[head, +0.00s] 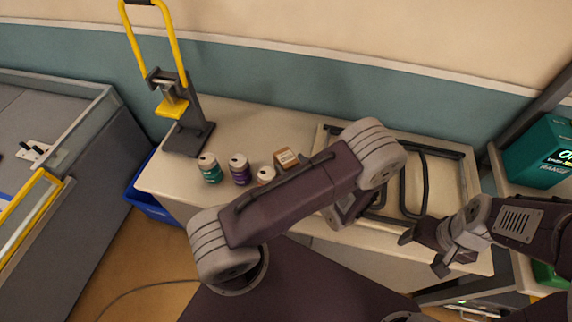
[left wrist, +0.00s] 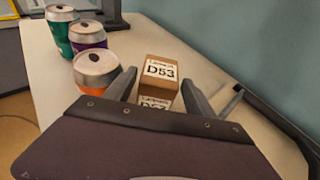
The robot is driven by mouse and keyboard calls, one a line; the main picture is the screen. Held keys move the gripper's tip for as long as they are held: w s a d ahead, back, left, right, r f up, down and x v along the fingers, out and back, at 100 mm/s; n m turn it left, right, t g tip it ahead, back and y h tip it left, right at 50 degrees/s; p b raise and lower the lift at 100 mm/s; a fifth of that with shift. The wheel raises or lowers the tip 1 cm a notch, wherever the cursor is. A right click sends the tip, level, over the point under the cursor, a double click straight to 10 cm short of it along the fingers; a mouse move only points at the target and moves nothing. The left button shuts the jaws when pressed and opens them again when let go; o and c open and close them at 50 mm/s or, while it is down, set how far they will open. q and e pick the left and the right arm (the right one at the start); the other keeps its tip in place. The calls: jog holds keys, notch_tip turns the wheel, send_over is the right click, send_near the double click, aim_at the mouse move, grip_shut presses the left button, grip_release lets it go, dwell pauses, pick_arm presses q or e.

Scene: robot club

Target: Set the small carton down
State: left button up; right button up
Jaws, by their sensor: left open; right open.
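The small carton (head: 286,158) is a brown box with white labels, standing on the cream table top (head: 240,125). In the left wrist view the carton (left wrist: 158,68) shows the label "D53" and sits between the fingers of my left gripper (left wrist: 158,78). The fingers are spread, with gaps seen beside the box. In the head view my left arm hides that gripper and part of the carton's surroundings. My right gripper (head: 423,252) is open and empty above the table's front right edge.
Three cans, green (head: 210,168), purple (head: 240,169) and orange (head: 266,175), stand left of the carton. A yellow-handled press (head: 185,135) is at the back left. A shallow tray with dark bars (head: 455,150) lies to the right. A green case (head: 540,150) stands far right.

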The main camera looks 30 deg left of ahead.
aim_at(282, 151)
pick_arm(q)
jog(key=shift+x, duration=1)
jog(key=x, duration=0.5)
jog(key=shift+a+f, duration=0.1)
jog(key=shift+c, duration=0.6)
jog(key=c, duration=0.5)
grip_shut()
notch_tip(282, 151, up, 4)
jog(key=shift+r+p, duration=0.15)
jog(key=shift+p, duration=0.25)
jog(key=d+r, duration=0.7)
jog(key=d, duration=0.5)
jog(key=shift+w, duration=0.45)
jog(key=shift+a, duration=0.1)
